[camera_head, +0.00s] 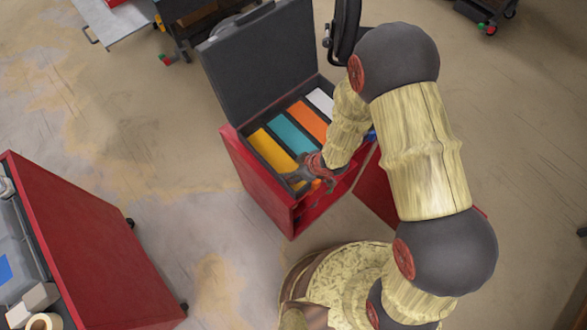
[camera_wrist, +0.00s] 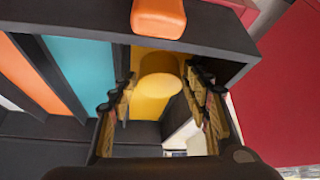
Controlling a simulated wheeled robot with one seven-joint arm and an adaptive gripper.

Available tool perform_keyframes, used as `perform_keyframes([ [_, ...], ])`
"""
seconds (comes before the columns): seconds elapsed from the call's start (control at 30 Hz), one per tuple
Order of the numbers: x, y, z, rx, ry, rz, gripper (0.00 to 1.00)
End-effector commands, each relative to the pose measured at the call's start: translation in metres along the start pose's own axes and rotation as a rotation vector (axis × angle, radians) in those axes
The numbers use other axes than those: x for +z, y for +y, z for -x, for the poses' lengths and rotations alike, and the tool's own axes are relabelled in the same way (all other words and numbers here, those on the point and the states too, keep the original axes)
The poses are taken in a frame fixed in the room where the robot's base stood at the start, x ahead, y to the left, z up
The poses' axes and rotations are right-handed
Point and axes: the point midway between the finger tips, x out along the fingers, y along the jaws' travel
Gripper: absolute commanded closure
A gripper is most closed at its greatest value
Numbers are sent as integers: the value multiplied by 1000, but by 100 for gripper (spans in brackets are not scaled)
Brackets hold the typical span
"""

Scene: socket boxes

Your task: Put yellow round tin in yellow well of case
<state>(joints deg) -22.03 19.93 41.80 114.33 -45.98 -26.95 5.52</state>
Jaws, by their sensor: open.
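The yellow round tin (camera_wrist: 160,86) shows in the wrist view between my fingers, over the yellow well (camera_wrist: 150,108) of the case. I cannot tell whether it rests on the well's floor. In the head view I cannot make the tin out. The yellow well (camera_head: 271,150) is the leftmost of the coloured wells in the open dark case (camera_head: 240,75). My gripper (camera_head: 308,174) is at the near end of that well. In the wrist view my gripper (camera_wrist: 160,78) is open, with a finger on each side of the tin and gaps visible beside it.
An orange block-like item (camera_wrist: 159,17) sits by the case's near rim. Teal (camera_head: 292,133), orange (camera_head: 308,120) and white (camera_head: 320,102) wells lie beside the yellow one. The case stands on a red cabinet (camera_head: 252,182). Another red cabinet (camera_head: 90,250) is at the lower left.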

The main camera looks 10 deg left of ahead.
Motion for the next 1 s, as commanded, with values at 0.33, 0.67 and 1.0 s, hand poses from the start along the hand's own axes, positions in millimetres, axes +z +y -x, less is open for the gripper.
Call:
perform_keyframes([
  [0.33, -3, 1, 31, 2, 1, -1, 52],
  [0.67, -3, 0, 98, 2, 1, 0, 52],
  [1.0, -1, 0, 123, 0, 0, 1, 52],
])
